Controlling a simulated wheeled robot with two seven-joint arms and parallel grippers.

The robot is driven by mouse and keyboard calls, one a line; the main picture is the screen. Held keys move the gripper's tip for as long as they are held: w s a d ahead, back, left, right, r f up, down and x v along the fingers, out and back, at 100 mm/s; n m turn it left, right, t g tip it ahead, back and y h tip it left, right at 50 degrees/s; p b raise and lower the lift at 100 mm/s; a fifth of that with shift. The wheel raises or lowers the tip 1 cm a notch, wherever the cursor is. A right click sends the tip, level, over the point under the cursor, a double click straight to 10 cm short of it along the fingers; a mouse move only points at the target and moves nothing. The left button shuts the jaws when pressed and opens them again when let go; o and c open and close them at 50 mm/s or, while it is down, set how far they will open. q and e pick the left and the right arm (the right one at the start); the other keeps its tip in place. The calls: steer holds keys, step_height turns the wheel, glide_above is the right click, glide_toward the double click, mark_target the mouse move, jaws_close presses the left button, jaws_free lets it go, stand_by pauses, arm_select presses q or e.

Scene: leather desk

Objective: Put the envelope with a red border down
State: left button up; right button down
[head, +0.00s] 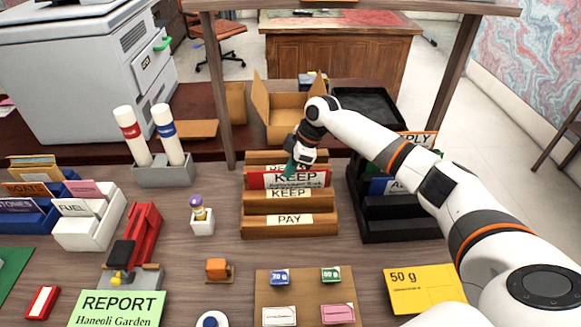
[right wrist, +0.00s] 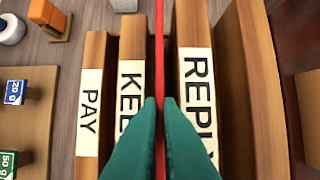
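The red-bordered envelope (head: 318,180) has a white face with KEEP printed on it. It stands upright in the wooden sorter (head: 290,228), in the slot between the KEEP label (head: 288,193) and the REPLY label behind. My right gripper (head: 291,170), with green fingertips, is shut on its upper part. In the right wrist view the envelope shows edge-on as a thin red line (right wrist: 159,50) between the fingertips (right wrist: 160,105). Its lower part is hidden by the KEEP divider, so I cannot tell whether it touches the slot floor. My left gripper is not in view.
A black tray rack (head: 390,228) stands close right of the sorter, under my right arm. An open cardboard box (head: 285,130) is behind. A tan board with small boxes (head: 305,290) lies in front.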

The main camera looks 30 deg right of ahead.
steer(key=c, duration=1.6)
jaws_free()
steer(key=b+v, duration=0.1)
steer(key=v, duration=1.1)
steer(key=shift+a+r, duration=0.1)
